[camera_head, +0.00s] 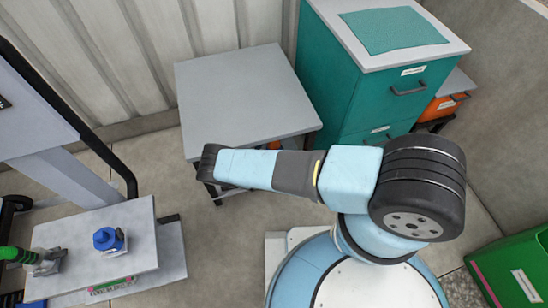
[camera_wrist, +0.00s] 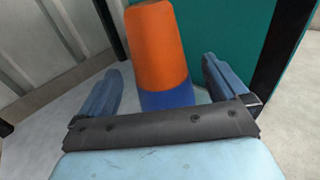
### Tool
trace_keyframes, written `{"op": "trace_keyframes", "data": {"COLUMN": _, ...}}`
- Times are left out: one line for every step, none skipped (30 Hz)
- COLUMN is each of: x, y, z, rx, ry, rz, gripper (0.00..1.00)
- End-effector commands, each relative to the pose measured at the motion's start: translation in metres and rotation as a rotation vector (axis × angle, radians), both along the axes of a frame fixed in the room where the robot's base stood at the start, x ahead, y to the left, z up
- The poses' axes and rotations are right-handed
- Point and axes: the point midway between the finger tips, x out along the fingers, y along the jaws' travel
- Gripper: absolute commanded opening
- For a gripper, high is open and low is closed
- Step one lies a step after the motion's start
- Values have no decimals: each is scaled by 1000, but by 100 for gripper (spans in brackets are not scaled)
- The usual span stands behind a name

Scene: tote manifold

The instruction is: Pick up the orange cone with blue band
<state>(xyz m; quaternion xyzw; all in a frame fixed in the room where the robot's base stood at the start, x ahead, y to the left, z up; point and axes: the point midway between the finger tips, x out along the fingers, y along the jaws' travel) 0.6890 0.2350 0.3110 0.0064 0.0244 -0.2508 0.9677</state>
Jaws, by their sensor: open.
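The orange cone (camera_wrist: 158,48) with its blue band (camera_wrist: 167,97) shows in the middle of the wrist view. My gripper (camera_wrist: 162,68) is open, with one blue finger on each side of the cone in the picture and a visible gap on both sides. I cannot tell how deep the cone sits between the fingers. In the head view my arm reaches left across the front of the grey table (camera_head: 235,85); the gripper's fingers and most or all of the cone are hidden.
A teal cabinet (camera_head: 335,85) with a teal mat on top stands right of the table. A blue object (camera_head: 108,239) sits on a low grey platform (camera_head: 140,225) at left. A green bin (camera_head: 515,265) is at lower right. The visible table top is clear.

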Motion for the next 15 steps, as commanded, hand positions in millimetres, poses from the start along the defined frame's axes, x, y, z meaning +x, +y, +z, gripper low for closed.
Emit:
{"op": "trace_keyframes", "data": {"x": 6, "y": -4, "z": 0, "rx": -1, "ry": -1, "rz": -3, "gripper": 100}}
{"op": "trace_keyframes", "data": {"x": 9, "y": -5, "z": 0, "rx": 0, "ry": -1, "rz": -2, "gripper": 100}}
{"op": "trace_keyframes", "data": {"x": 15, "y": -8, "z": 1, "rx": -1, "ry": -1, "rz": -2, "gripper": 100}}
{"op": "trace_keyframes", "data": {"x": 19, "y": -10, "z": 1, "rx": 0, "ry": 0, "rz": -2, "gripper": 100}}
{"op": "trace_keyframes", "data": {"x": 23, "y": -12, "z": 1, "rx": 0, "ry": 0, "rz": -2, "gripper": 100}}
{"op": "trace_keyframes", "data": {"x": 27, "y": -14, "z": 0, "rx": 1, "ry": 0, "rz": -2, "gripper": 100}}
{"op": "trace_keyframes", "data": {"x": 30, "y": -16, "z": 0, "rx": 1, "ry": 0, "rz": -2, "gripper": 100}}
{"op": "trace_keyframes", "data": {"x": 33, "y": -17, "z": 0, "rx": 1, "ry": 0, "rz": -2, "gripper": 100}}
{"op": "trace_keyframes", "data": {"x": 35, "y": -19, "z": 0, "rx": 1, "ry": 0, "rz": -2, "gripper": 100}}
{"op": "trace_keyframes", "data": {"x": 36, "y": -19, "z": 0, "rx": 0, "ry": 0, "rz": -2, "gripper": 100}}
{"op": "trace_keyframes", "data": {"x": 37, "y": -20, "z": -1, "rx": 0, "ry": 0, "rz": -1, "gripper": 100}}
{"op": "trace_keyframes", "data": {"x": 37, "y": -20, "z": 0, "rx": 0, "ry": 0, "rz": -1, "gripper": 100}}
{"op": "trace_keyframes", "data": {"x": 37, "y": -20, "z": 0, "rx": 0, "ry": 0, "rz": 0, "gripper": 100}}
{"op": "trace_keyframes", "data": {"x": 37, "y": -19, "z": 0, "rx": 0, "ry": 0, "rz": 0, "gripper": 100}}
{"op": "trace_keyframes", "data": {"x": 37, "y": -19, "z": 0, "rx": 0, "ry": 0, "rz": 0, "gripper": 100}}
